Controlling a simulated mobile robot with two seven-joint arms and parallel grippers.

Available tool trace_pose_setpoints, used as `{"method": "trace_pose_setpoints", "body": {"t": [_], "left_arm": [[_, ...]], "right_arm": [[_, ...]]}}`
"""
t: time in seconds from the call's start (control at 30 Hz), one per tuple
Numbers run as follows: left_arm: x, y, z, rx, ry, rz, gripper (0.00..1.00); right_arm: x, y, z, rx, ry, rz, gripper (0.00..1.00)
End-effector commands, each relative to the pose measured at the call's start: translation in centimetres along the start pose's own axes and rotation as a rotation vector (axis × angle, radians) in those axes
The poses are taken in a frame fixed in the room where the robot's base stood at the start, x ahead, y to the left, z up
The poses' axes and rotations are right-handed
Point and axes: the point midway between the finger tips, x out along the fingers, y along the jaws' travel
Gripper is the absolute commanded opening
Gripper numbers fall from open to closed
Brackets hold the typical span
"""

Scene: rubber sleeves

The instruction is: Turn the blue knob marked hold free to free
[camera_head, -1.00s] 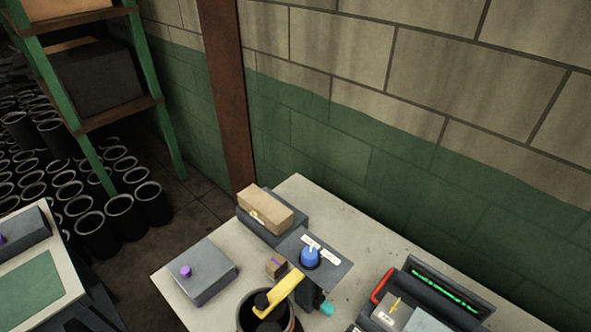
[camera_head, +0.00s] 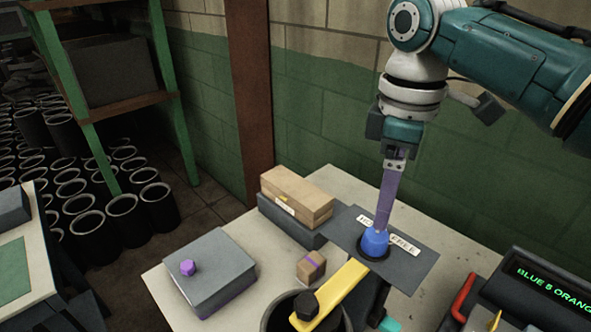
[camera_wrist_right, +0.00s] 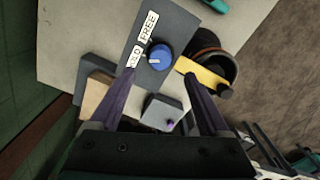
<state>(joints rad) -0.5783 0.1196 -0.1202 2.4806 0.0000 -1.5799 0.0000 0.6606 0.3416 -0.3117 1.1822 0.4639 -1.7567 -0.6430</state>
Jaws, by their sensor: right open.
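The blue knob (camera_head: 374,242) stands on a dark grey plate (camera_head: 412,268) with white labels. In the right wrist view the knob (camera_wrist_right: 160,57) has a pale mark towards its lower left, on the side of the HOLD label (camera_wrist_right: 134,54). The FREE label (camera_wrist_right: 149,25) lies above the knob. My right gripper (camera_head: 382,226) comes down over the knob with purple fingers. In the right wrist view the gripper (camera_wrist_right: 159,77) is open, its fingers apart with the knob just beyond their tips; contact cannot be told. My left gripper is not in view.
A yellow bar (camera_head: 340,292) lies over a dark round pot (camera_head: 283,314) in front of the plate. A lit display (camera_head: 550,285) is at right.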

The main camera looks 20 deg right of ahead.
Motion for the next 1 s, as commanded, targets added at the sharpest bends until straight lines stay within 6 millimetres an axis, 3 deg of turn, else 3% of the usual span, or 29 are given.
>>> {"method": "trace_pose_setpoints", "body": {"t": [0.3,0.47,0.73,1.0], "left_arm": [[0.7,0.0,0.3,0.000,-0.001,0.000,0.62],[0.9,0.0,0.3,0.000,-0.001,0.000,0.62],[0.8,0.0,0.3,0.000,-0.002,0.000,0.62],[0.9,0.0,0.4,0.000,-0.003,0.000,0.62]], "right_arm": [[5.9,-0.1,0.0,0.001,-0.001,-0.002,0.80],[7.0,-0.1,0.0,0.001,0.000,0.001,0.80],[7.2,0.0,-0.1,0.001,0.001,0.002,0.80],[7.2,0.0,0.0,0.001,0.001,0.001,0.51]]}}
